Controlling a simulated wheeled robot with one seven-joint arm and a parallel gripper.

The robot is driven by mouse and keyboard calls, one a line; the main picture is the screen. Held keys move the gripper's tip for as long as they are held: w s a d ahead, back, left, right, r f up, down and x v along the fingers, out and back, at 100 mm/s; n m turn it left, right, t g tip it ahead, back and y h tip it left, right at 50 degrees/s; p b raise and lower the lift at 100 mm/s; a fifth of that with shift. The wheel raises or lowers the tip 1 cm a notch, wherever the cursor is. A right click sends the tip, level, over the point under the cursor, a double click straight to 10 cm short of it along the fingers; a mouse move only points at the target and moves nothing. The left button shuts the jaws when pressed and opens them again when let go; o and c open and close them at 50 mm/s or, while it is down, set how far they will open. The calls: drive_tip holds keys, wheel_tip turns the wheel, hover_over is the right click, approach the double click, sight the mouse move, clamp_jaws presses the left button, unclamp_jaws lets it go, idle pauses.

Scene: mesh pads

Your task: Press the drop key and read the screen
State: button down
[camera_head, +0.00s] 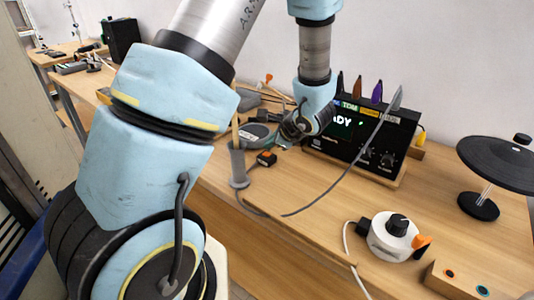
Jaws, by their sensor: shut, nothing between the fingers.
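A black instrument box (375,143) stands on a wooden base at the back of the bench. Its screen (343,124) is lit; the letters "ADY" show, and my wrist hides the left part. Two dark knobs (368,153) sit low on its front. My gripper (291,131) is dark and small in view, just left of the box and above the bench. It is shut and empty, apart from the screen. I cannot tell which part is the drop key; no such label is readable.
A grey post (238,168) and a small black-and-orange piece (266,158) are left of centre. A white round unit with a black knob (398,225) stands in front. A black disc stand (500,165) is at right. A cable crosses the bench before the box.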

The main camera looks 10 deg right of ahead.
drive_tip(key=shift+f, duration=0.15)
idle(0.5)
drive_tip(key=shift+f+b, duration=0.35)
drive_tip(key=shift+b, duration=0.45)
drive_tip(key=shift+f+b, duration=0.35)
drive_tip(key=shift+b, duration=0.25)
idle(0.4)
drive_tip(key=shift+r+p, duration=0.45)
drive_tip(key=shift+r, duration=0.4)
wheel_tip(320, 180, up, 6)
drive_tip(key=p, duration=0.3)
drive_tip(key=shift+s, duration=0.1)
idle(1.1)
